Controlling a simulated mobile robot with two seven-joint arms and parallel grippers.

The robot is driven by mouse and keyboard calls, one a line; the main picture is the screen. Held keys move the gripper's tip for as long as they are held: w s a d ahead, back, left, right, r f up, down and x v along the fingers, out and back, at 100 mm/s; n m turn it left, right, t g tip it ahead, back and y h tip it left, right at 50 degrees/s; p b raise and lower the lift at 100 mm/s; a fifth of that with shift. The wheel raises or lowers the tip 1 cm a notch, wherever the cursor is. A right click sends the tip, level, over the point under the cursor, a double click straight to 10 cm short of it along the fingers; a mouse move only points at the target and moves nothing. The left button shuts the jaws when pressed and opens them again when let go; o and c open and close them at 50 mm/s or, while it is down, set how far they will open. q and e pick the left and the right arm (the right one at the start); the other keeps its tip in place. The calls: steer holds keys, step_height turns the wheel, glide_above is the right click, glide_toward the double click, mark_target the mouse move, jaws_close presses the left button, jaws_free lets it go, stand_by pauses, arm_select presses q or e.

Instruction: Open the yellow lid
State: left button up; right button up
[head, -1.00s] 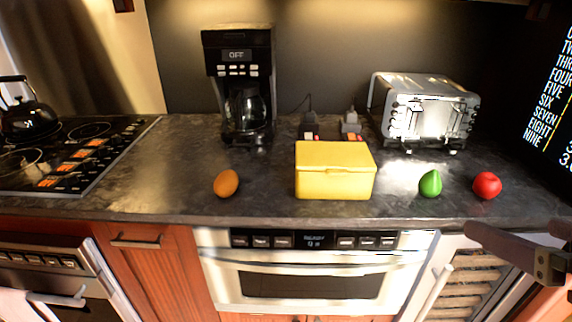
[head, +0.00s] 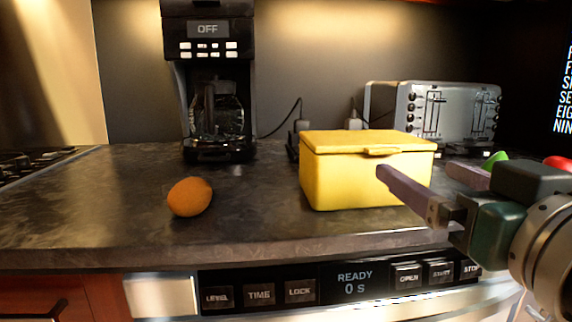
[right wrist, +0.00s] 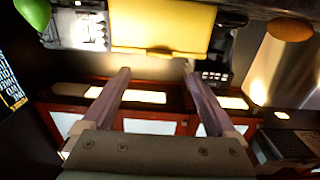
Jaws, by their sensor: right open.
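The yellow box (head: 335,185) stands upright on the dark counter in the head view. Its yellow lid (head: 355,138) is shut, with a small lip (head: 383,151) at the front edge. My right gripper (head: 415,169) is open and empty in front of the box's right half, one finger overlapping the front face in the picture. In the right wrist view the box (right wrist: 165,22) is at the top, beyond my open right fingers (right wrist: 157,69). I cannot tell whether a finger touches it. My left gripper is not in view.
An orange fruit (head: 190,196) lies to the left of the box. A coffee maker (head: 208,75) and a toaster (head: 440,108) stand behind. A green fruit (head: 496,158) and a red one (head: 558,163) are at the right. The counter between orange fruit and box is clear.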

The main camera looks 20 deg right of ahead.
mark_target(386, 151)
steer(key=x, duration=0.8)
steer(key=shift+w+d, duration=0.1)
steer(key=shift+w, duration=0.2)
steer(key=shift+c, duration=0.3)
jaws_close()
